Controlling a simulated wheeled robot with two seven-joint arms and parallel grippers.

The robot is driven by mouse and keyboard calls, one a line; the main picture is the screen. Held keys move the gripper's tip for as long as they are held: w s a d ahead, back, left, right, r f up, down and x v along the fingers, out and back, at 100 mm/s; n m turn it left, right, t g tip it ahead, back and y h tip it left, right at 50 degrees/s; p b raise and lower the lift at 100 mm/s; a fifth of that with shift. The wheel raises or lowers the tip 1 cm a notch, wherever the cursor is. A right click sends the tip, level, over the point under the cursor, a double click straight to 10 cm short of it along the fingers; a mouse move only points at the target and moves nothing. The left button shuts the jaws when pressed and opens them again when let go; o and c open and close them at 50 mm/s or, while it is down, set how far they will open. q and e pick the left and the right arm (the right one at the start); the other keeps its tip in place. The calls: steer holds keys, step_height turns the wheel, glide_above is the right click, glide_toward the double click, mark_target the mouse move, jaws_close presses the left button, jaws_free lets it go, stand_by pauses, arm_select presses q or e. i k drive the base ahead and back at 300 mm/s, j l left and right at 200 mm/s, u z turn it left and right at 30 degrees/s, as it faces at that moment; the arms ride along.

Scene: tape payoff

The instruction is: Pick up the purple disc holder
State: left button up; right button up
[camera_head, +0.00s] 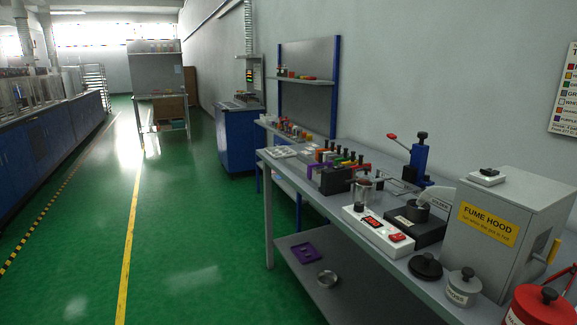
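A flat purple piece (305,253) with openings in it lies on the lower shelf of the workbench, in the lower middle of the head view. On the bench top, a dark rack (335,181) holds several coloured pieces in a row. A small purple piece (312,171) shows at the left end of this rack. I cannot tell from this distance which of the two purple things is the disc holder. Neither of my grippers is in view.
The grey workbench (277,189) runs along the right wall. It carries a white device with red displays (378,229), a black lidded block (411,222), a fume hood (497,222) and a red container (541,306). The green floor is clear at left.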

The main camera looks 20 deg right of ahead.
mark_target(321, 164)
steer(key=i+z, duration=0.15)
steer(key=i, duration=0.5)
steer(key=i+j+z, duration=0.1)
steer(key=i, duration=0.6)
steer(key=j, duration=0.1)
